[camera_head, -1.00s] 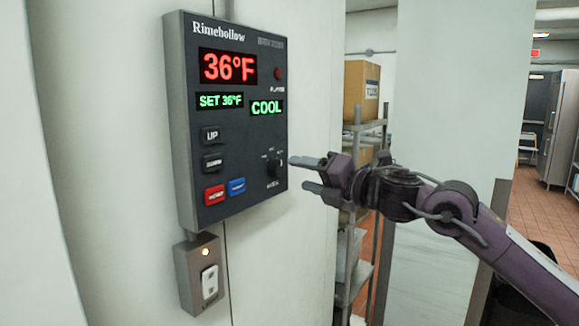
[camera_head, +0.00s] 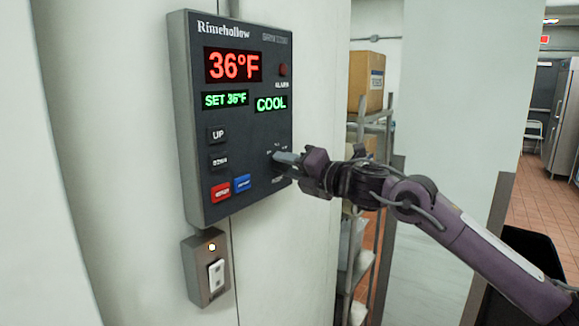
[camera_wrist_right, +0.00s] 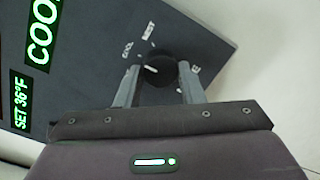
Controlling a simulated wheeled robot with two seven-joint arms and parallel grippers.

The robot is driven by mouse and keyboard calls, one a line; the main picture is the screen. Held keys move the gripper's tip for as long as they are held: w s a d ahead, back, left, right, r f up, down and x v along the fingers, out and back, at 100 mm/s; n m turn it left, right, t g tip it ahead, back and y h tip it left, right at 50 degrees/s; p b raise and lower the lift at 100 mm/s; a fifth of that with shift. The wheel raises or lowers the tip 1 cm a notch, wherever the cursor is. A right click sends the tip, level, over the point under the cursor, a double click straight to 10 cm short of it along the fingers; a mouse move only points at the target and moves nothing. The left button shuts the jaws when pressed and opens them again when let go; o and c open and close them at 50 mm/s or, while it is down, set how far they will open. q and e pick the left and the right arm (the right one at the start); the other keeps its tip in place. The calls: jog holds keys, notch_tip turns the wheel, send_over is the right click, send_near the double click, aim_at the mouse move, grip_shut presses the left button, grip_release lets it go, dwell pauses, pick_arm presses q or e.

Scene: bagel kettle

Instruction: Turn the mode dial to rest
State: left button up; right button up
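The control panel (camera_head: 235,120) hangs on the pale wall, and its display reads 36°F, SET 36°F and COOL. The round black mode dial (camera_wrist_right: 159,70) sits at its lower right, with a white mark on its face and small labels around it, including COOL and REST. My right gripper (camera_wrist_right: 158,82) is at the dial, its two fingers on either side of it. Narrow gaps seem to show between fingers and dial, so it looks open. In the head view the right gripper (camera_head: 284,160) hides most of the dial. My left gripper is not in view.
UP button (camera_head: 217,135), a second dark button, a red button (camera_head: 220,191) and a blue button (camera_head: 242,183) are left of the dial. A switch box (camera_head: 206,268) with a lit lamp is below. A shelf with a cardboard box (camera_head: 366,82) stands behind at right.

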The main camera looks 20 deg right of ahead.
jog(key=shift+c, duration=0.9)
jog(key=shift+m, duration=0.3)
jog(key=shift+r+m+g+p, duration=0.1)
jog(key=shift+m+g+p, duration=0.2)
jog(key=shift+m+p, duration=1.2)
jog(key=shift+r+m+g+p, duration=0.1)
jog(key=shift+m+g+p, duration=0.3)
jog(key=shift+m, duration=2)
jog(key=shift+f, duration=0.1)
jog(key=o, duration=1)
jog(key=shift+d, duration=0.1)
